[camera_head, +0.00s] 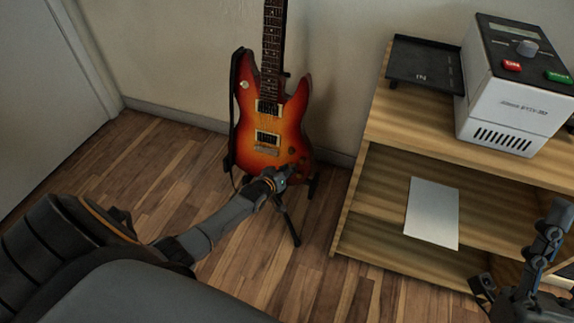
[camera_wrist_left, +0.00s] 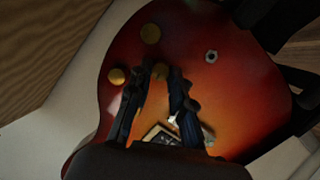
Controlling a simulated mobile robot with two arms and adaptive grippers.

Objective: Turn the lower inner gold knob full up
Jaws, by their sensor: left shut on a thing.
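A sunburst electric guitar (camera_head: 285,125) stands upright on a dark stand against the wall. In the left wrist view its red-orange body (camera_wrist_left: 240,90) fills the middle. My left gripper (camera_head: 284,174) is at the lower part of the body. In the wrist view its two fingers (camera_wrist_left: 160,76) are closed around a gold knob (camera_wrist_left: 161,70), partly hidden by them. A second gold knob (camera_wrist_left: 117,76) is beside the fingers on the left, and a third (camera_wrist_left: 151,33) is above. My right gripper (camera_head: 484,290) is low at the right, far from the guitar; its finger opening is unclear.
A wooden shelf unit (camera_head: 385,140) stands to the right of the guitar. It bears a black tray (camera_head: 425,66), a white device (camera_head: 510,112) with red and green buttons, and a pale sheet (camera_head: 432,212) on a lower level. A silver jack (camera_wrist_left: 211,57) is on the guitar body.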

